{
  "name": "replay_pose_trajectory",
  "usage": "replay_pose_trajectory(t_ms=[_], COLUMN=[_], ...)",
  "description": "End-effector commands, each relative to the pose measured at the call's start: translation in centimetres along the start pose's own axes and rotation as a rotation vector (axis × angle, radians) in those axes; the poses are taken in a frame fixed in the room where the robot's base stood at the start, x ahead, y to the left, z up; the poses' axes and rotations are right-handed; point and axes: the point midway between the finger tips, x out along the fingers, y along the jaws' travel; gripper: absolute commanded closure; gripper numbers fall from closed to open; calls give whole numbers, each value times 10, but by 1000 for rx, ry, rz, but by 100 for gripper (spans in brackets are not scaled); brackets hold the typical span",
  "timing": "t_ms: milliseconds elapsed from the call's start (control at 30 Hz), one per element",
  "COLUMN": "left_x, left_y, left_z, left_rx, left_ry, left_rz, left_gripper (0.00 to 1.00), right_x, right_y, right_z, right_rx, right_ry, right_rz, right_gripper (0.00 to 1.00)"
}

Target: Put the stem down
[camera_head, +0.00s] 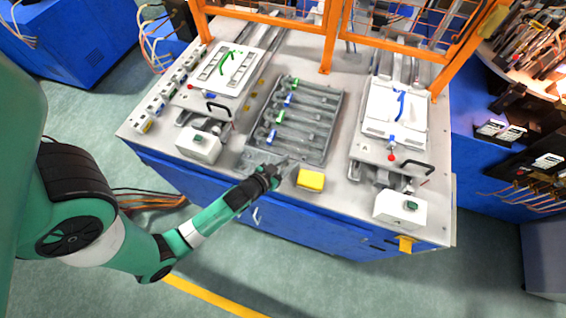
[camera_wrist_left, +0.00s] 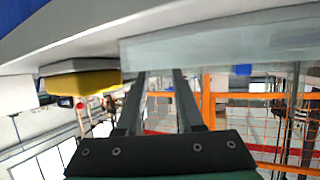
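A dark grey tray (camera_head: 333,128) lies in the middle of the table. Several stem-like pieces (camera_head: 281,115) with blue or green ends lie in its slots; I cannot tell which is the task's stem. My left gripper (camera_head: 283,163) is low over the tabletop at the tray's front edge. In the left wrist view its two fingers (camera_wrist_left: 161,78) stand apart, with bright background between them and no stem visible. A pale panel-like surface (camera_wrist_left: 230,45) lies beyond the fingertips. My right gripper is not in view.
A yellow block (camera_head: 311,180) sits just right of my left gripper; it also shows in the left wrist view (camera_wrist_left: 83,83). White fixtures stand left (camera_head: 215,80) and right (camera_head: 380,120), with black handles. An orange frame (camera_head: 328,45) rises behind.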

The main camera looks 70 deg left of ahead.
Motion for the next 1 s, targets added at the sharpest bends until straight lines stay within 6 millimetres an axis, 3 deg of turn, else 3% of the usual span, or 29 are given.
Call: replay_pose_trajectory(t_ms=[167,400,533,700,1000], left_x=[-25,-84,-107,-120,-121], left_y=[0,1,1,0,0], left_z=[-1,2,3,-1,-2], left_rx=[1,3,3,1,0], left_ry=[-1,-2,-2,1,1], left_rz=[1,3,4,1,0], left_gripper=[64,64,64,64,64], right_x=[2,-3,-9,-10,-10], right_y=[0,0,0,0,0], right_z=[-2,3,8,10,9], right_rx=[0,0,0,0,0], right_ry=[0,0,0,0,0], right_rz=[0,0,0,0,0], right_gripper=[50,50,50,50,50])
